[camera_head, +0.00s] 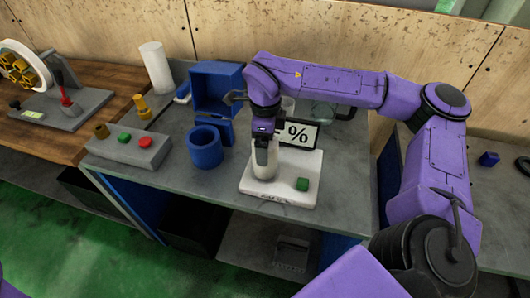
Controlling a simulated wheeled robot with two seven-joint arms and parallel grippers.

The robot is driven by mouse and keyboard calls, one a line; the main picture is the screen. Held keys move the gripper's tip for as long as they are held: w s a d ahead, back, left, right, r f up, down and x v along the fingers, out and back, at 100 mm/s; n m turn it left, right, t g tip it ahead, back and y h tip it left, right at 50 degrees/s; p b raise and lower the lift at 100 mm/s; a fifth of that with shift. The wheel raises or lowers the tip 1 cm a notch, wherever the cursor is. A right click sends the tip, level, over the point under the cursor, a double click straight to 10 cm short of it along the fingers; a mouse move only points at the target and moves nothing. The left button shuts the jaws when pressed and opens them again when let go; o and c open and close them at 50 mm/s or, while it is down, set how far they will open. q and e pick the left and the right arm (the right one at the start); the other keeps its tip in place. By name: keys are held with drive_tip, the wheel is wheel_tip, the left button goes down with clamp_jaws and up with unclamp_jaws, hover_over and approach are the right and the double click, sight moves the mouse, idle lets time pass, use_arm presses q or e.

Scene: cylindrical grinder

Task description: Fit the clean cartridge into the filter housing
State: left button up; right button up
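A tall white cylinder (156,68), which looks like the clean cartridge, stands upright at the back left of the grey bench. A blue open-topped round cup (205,150), which looks like the filter housing, stands on the bench; its inside looks dark. My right gripper (264,152) points down at a pale upright bottle-like object (264,168) on a white device (290,194). The fingers are at its top; whether they are shut on it cannot be told. This gripper is to the right of the blue cup and apart from it. My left gripper is not in view.
A blue box-shaped unit (218,88) stands behind the cup. A grey button box (130,150) sits left. Glassware (324,114) is partly behind my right arm.

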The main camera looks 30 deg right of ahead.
drive_tip(key=c, duration=1.5)
drive_tip(key=shift+c, duration=0.9)
drive_tip(key=shift+r, duration=0.1)
